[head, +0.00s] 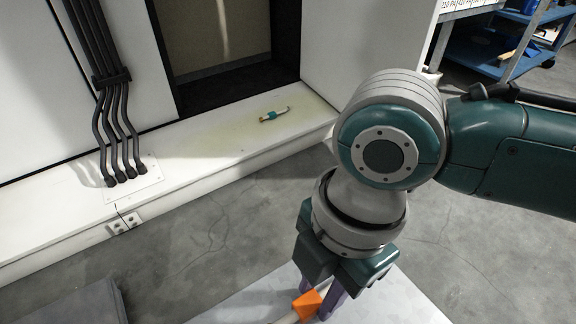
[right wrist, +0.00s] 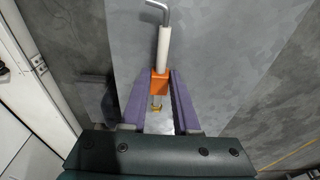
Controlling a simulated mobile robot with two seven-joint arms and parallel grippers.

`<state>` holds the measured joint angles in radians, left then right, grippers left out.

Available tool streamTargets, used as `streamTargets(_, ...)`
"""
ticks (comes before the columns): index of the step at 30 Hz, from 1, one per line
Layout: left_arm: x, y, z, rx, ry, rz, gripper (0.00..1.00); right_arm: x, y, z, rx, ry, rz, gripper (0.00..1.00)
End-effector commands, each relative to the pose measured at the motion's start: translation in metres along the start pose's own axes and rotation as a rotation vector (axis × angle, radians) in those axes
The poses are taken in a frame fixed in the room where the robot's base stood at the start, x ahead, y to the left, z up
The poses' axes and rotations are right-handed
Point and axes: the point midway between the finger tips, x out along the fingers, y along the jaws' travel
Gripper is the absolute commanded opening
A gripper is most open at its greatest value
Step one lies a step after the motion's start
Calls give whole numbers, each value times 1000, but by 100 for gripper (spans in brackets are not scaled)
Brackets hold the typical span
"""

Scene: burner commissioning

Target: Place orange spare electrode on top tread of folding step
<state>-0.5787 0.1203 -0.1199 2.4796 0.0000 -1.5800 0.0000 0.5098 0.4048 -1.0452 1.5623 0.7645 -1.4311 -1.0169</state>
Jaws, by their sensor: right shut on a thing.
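The orange spare electrode (head: 307,303) has an orange block, a white rod and a bent metal tip. My right gripper (head: 322,300) is shut on its orange block. In the right wrist view the electrode (right wrist: 161,80) lies between the purple fingers (right wrist: 158,98), with its white rod and bent tip pointing away from the palm. Below the gripper is a flat light grey surface (head: 400,298), which looks like the top tread of the folding step; its legs are not visible. I cannot tell whether the electrode touches it. My left gripper is out of view.
A teal-banded electrode (head: 274,116) lies on the white ledge (head: 215,135) before a dark opening. Black cables (head: 108,110) run down to the ledge at left. A dark grey object (head: 70,305) is at lower left. A blue cart (head: 485,50) stands at upper right.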

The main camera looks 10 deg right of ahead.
Motion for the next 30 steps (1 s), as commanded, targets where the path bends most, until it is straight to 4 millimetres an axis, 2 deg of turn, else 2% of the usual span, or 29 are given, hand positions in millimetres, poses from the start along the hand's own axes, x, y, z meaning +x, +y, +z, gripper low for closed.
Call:
streamTargets(6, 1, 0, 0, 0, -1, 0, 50, 3, 0, 0, 1, 0, -1, 0)
streamTargets(7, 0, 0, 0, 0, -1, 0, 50, 2, 0, 0, 1, 0, -1, 31)
streamTargets(14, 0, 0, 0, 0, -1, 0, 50, 2, 0, 0, 1, 0, -1, 57)
streamTargets(23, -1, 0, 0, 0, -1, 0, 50, -1, 0, 0, 0, 0, 0, 59)
streamTargets(26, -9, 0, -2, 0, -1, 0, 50, -14, 0, 0, 1, 0, 1, 59)
streamTargets(30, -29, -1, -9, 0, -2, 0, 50, -45, 1, -1, 1, -1, 2, 59)
